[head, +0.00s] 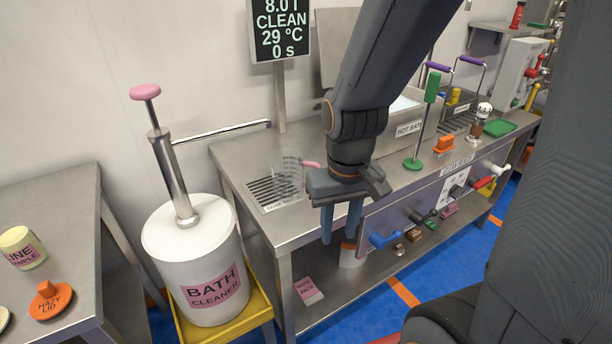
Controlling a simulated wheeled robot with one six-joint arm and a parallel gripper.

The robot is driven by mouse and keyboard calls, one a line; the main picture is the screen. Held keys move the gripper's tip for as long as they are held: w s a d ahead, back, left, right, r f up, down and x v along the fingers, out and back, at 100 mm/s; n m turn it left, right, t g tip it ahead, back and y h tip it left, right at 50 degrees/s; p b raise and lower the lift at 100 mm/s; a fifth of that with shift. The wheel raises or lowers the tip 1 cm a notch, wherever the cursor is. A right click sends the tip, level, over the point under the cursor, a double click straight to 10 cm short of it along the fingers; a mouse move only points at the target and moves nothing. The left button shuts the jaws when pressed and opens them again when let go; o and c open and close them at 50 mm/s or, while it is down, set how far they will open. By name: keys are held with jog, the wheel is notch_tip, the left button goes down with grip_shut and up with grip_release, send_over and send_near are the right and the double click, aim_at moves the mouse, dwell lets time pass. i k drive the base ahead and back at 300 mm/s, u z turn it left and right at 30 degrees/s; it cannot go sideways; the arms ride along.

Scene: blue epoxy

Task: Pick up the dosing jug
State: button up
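A clear jug with a pink handle (289,175), which looks like the dosing jug, stands on the slotted drain grate at the left end of the steel bench. Its handle points right, toward my arm. My gripper (340,238) points down in front of the bench's front edge, to the right of and nearer than the jug. Its two blue-grey fingers are apart, with nothing visible between them. The gripper body is close to the handle's right end in the picture, but I cannot tell the true gap.
A white bath cleaner drum (190,262) with a tall pink-topped pump stands left of the bench (258,222). A display post (280,95) rises behind the jug. A green stand (413,164) and the hot bath (407,128) are to the right. Coloured valve handles jut from the bench front.

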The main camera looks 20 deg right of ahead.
aim_at(296, 176)
jog(key=z, duration=2.15)
jog(key=k, duration=1.25)
jog(key=u, duration=0.45)
jog(key=i, duration=0.5)
jog(key=z, duration=0.05)
